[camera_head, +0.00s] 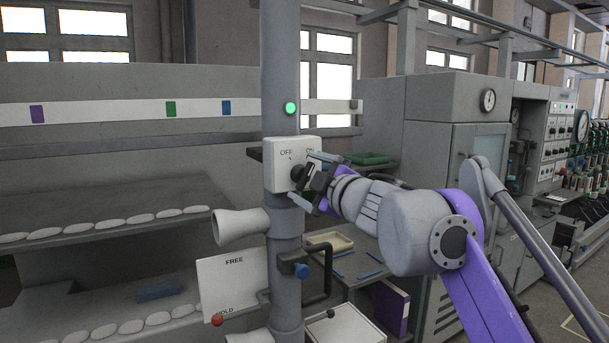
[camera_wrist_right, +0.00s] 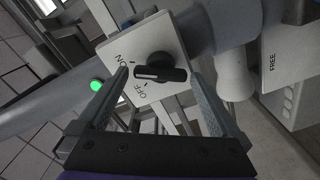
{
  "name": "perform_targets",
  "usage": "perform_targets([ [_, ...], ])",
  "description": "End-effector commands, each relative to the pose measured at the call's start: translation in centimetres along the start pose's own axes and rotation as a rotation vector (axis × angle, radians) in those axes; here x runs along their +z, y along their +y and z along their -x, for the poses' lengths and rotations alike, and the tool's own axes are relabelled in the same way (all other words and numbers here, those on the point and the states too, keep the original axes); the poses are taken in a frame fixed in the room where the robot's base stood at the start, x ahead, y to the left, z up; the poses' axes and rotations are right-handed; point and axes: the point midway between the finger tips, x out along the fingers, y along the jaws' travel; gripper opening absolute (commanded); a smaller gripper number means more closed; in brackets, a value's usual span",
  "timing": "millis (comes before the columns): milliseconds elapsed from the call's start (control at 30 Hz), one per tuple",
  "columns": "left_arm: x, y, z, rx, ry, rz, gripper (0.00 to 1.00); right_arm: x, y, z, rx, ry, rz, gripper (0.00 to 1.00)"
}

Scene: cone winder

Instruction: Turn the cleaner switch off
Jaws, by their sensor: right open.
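The cleaner switch is a white box (camera_head: 283,158) on a grey post, with a black knob (camera_head: 297,172). In the right wrist view, its plate (camera_wrist_right: 125,42) carries ON and OFF labels and a black bar-shaped knob (camera_wrist_right: 163,68). The knob's white mark lies on its left end, between the two labels; I cannot tell exactly which it meets. My right gripper (camera_head: 307,180) is at the box, hiding part of the ON label. In the wrist view the gripper (camera_wrist_right: 158,68) is open, one finger on each side of the knob. My left gripper is out of view.
A green lamp (camera_head: 291,108) glows on the post (camera_head: 282,60) above the box. A green tray (camera_head: 368,158) lies behind, right of the post.

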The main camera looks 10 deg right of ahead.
Motion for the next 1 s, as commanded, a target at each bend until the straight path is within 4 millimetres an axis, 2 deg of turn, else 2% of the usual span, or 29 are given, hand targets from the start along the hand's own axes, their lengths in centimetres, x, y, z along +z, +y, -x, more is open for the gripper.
perform_targets([
  [133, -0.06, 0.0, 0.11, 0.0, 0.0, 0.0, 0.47, -0.02, -0.03, -0.94, 0.0, 0.0, 0.0, 1.0],
  [433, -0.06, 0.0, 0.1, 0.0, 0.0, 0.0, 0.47, 0.01, -0.06, -1.09, 0.0, -0.001, 0.0, 0.98],
  [833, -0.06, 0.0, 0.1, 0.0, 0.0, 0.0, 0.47, 0.03, -0.08, -1.07, 0.0, -0.001, 0.0, 0.26],
  [1000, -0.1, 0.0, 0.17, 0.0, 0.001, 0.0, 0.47, 0.02, -0.07, -1.07, 0.0, -0.001, 0.006, 0.24],
])
